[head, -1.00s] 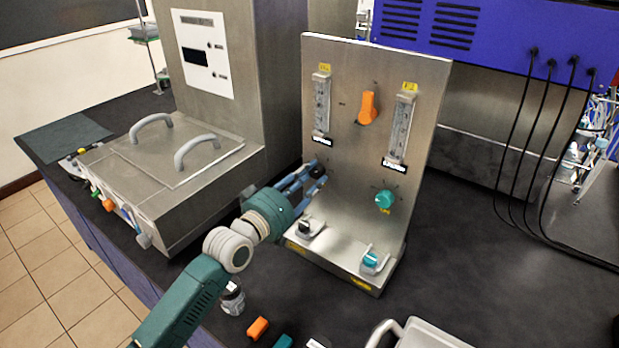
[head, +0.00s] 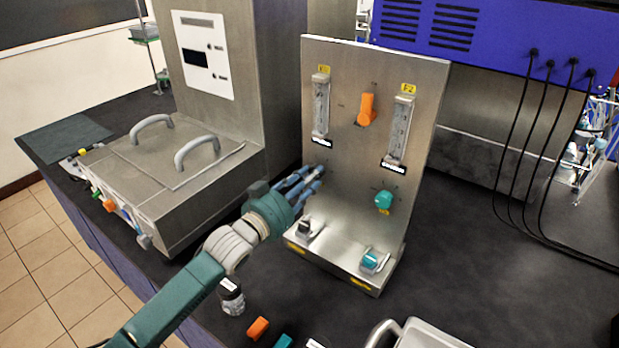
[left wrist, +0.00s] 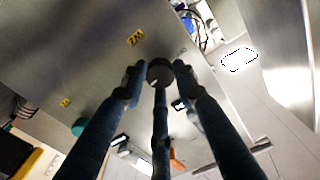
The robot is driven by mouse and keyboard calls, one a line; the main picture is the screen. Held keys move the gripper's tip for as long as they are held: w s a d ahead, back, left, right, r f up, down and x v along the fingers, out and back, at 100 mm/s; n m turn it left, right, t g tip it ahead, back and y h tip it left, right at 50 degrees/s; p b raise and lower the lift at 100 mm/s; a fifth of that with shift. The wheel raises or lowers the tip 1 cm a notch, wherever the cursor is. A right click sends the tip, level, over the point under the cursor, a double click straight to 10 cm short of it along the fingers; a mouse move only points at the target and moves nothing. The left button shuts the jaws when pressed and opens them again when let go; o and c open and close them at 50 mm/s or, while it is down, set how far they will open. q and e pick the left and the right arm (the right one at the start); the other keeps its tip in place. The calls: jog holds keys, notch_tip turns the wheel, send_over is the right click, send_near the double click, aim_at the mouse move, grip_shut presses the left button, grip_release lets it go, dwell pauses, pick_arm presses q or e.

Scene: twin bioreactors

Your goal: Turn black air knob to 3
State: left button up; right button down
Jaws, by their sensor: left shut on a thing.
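The steel panel (head: 345,200) stands upright on the dark bench and carries the knobs and two flow meters. My left gripper (head: 318,173) reaches its left side, below the left flow meter (head: 321,105), with its fingers closed around the black air knob. In the left wrist view, the dark round knob (left wrist: 160,72) sits between the fingertips. In the head view the fingers hide the knob, so its pointer and scale cannot be read. The teal knob (head: 383,200) and orange knob (head: 367,110) are on the same panel, clear of the gripper. My right gripper is out of view.
A small black knob (head: 305,228) and a teal-topped knob (head: 373,260) sit on the panel's foot, below my gripper. A steel box with two handles (head: 172,165) stands left of my arm. A bottle (head: 231,297) and small blocks lie in front.

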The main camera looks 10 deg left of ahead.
pick_arm(q)
jog(key=shift+s+f+m, duration=0.1)
jog(key=shift+f+m, duration=0.4)
jog(key=shift+f, duration=0.1)
jog(key=o, duration=1)
jog(key=shift+o, duration=0.7)
jog(key=shift+r, duration=0.3)
jog(key=v, duration=1.2)
jog(key=shift+f, duration=0.15)
